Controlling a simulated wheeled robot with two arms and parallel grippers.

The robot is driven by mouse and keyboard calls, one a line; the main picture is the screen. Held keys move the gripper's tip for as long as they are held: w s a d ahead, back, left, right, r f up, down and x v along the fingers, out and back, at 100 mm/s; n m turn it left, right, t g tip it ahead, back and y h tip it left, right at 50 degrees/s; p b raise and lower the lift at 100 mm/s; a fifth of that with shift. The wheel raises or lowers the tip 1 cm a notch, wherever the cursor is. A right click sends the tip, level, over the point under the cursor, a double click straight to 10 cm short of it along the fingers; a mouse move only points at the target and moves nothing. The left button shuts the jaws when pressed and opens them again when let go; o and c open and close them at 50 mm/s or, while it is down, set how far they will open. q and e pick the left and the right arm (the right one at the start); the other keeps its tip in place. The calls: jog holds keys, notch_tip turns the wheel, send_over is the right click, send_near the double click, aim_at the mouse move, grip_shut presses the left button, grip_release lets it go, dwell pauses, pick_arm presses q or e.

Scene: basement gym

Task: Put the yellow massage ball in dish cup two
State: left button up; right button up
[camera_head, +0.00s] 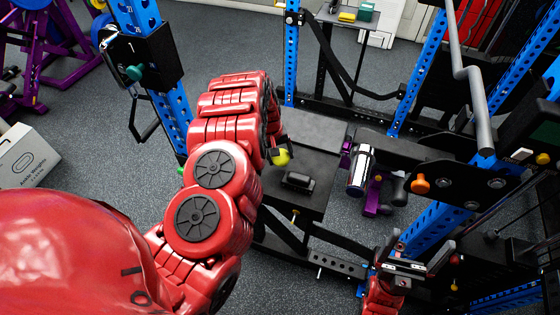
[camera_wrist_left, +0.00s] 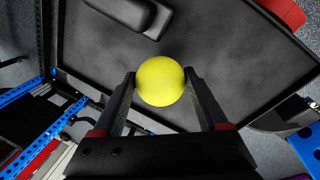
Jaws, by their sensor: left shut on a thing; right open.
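My left gripper (camera_head: 278,148) is shut on the yellow massage ball (camera_head: 281,158) above a black padded bench (camera_head: 312,128). In the left wrist view the ball (camera_wrist_left: 160,81) sits between the two fingertips of the left gripper (camera_wrist_left: 160,88), with the dark bench pad (camera_wrist_left: 240,75) behind it. My right gripper (camera_head: 404,266) is open at the lower right, beside a blue rack post. I cannot tell which part is dish cup two; no cup marked two is readable.
A small black block (camera_head: 297,182) lies on the bench. A chrome cylinder (camera_head: 361,170) and a purple-and-black piece (camera_head: 374,196) stand right of it. Blue rack uprights (camera_head: 160,75) and black crossbars surround the bench. A white box (camera_head: 25,158) is at far left.

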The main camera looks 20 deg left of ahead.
aim_at(282, 153)
pick_arm(q)
notch_tip(282, 153, up, 3)
jog(key=shift+w+r, duration=0.1)
jog(key=shift+r, duration=0.1)
notch_tip(282, 153, up, 3)
jog(key=shift+r+p, duration=0.1)
jog(key=shift+p, duration=1.1)
jog(key=shift+r+p, duration=0.3)
jog(key=shift+f, duration=0.1)
jog(key=shift+w+f+b, duration=0.1)
jog(key=shift+w+b, duration=0.05)
jog(key=shift+b, duration=0.3)
jog(key=w+m+b, duration=0.1)
jog(key=b, duration=0.1)
jog(key=w+r+m+b, duration=0.1)
jog(key=b, duration=0.1)
jog(key=w+r+m+b, duration=0.1)
jog(key=b, duration=0.1)
jog(key=shift+d, duration=0.35)
jog(key=r+m+b, duration=0.1)
jog(key=s+d+r+m+b, duration=0.1)
jog(key=r+b, duration=0.1)
jog(key=r+m+g+b, duration=0.1)
jog(key=r+b, duration=0.1)
jog(key=shift+s+d+r, duration=0.2)
jog(key=shift+s+d, duration=0.05)
jog(key=shift+d, duration=0.1)
